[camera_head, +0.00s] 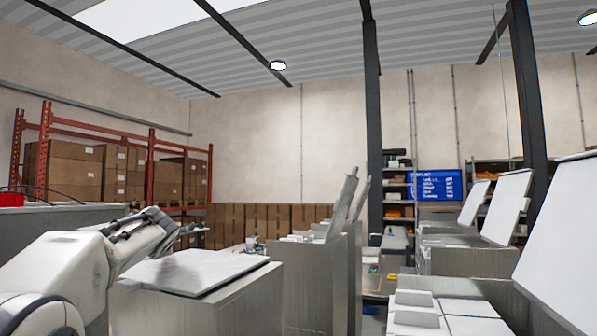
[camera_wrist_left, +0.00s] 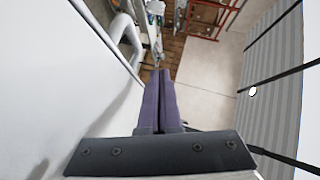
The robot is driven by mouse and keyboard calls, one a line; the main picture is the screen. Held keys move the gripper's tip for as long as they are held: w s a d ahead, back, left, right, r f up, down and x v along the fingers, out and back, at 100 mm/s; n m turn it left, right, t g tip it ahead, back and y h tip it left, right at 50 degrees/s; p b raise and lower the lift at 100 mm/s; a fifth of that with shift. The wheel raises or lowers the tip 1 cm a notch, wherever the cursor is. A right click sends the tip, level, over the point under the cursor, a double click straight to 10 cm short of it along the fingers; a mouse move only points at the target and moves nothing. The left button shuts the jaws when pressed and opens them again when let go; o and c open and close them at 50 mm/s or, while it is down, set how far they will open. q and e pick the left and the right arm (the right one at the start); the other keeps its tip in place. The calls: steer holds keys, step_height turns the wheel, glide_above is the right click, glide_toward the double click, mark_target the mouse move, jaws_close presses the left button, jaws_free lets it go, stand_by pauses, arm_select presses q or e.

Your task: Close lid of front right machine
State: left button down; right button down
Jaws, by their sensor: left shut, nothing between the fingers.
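The front right machine (camera_head: 462,318) stands at the lower right of the head view, partly cut off by the frame. Its large white lid (camera_head: 568,245) stands raised and leans back to the right. My left arm (camera_head: 75,262) comes in from the left, beside a machine with a flat, lowered lid (camera_head: 195,270); its fingers are not clear there. In the left wrist view my left gripper (camera_wrist_left: 162,74) is shut and empty. A broad white surface (camera_wrist_left: 55,100) fills the left of that view, close beside the fingers; I cannot tell whether they touch. My right gripper is out of view.
Another machine (camera_head: 308,280) with a raised lid (camera_head: 342,207) stands in the middle. More raised lids (camera_head: 503,212) stand behind at the right. A red rack (camera_head: 150,165) with boxes is at the back left. A dark post (camera_head: 372,130) rises behind the machines.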

arm_select(q)
steer(key=shift+a+f, duration=0.15)
steer(key=shift+f, duration=0.55)
